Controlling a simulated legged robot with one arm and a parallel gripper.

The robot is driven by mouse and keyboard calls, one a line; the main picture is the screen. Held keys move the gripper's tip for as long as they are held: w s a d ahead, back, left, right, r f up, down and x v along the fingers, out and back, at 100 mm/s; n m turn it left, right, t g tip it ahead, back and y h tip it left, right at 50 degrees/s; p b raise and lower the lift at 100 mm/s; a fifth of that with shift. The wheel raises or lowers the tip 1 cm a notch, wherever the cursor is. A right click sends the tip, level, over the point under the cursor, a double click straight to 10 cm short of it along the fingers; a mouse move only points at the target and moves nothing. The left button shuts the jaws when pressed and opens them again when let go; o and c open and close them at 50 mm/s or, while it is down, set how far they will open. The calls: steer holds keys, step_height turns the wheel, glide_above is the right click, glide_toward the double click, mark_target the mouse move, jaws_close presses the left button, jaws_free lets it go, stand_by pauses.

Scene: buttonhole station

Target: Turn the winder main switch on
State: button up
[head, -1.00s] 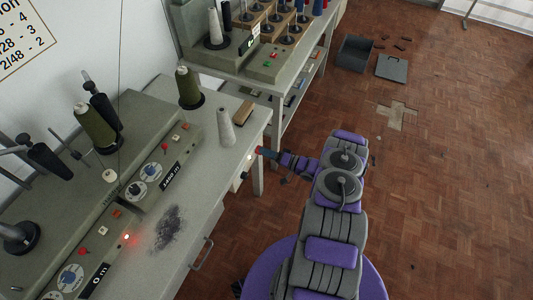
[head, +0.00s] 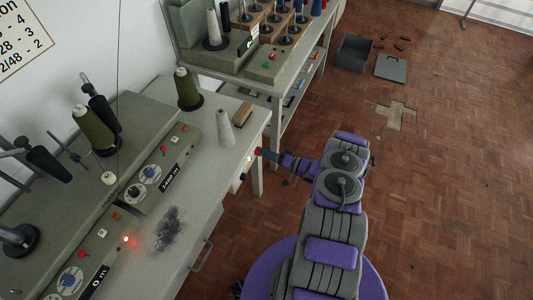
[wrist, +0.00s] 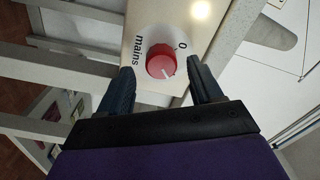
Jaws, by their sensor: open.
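In the wrist view, the red round mains knob (wrist: 162,62) sits on a pale panel (wrist: 188,28) lettered "mains" and "0". A short white mark shows on the knob's lower right part, not toward the "0". My gripper (wrist: 160,67) is open, with one dark finger to each side of the knob. I cannot tell whether the fingers touch it. In the head view, my gripper (head: 261,153) is at the front side of the winder bench (head: 215,165).
A lit white lamp (wrist: 200,10) is on the same panel. The winder (head: 60,205) on the bench shows a glowing red light (head: 126,239). A grey cone (head: 224,127) stands near the bench edge. A second bench (head: 262,82) stands behind. The floor at right is mostly clear.

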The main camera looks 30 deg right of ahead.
steer(key=p+v, duration=0.2)
steer(key=v, duration=1.4)
steer(key=shift+d, duration=0.3)
steer(key=shift+s, duration=0.15)
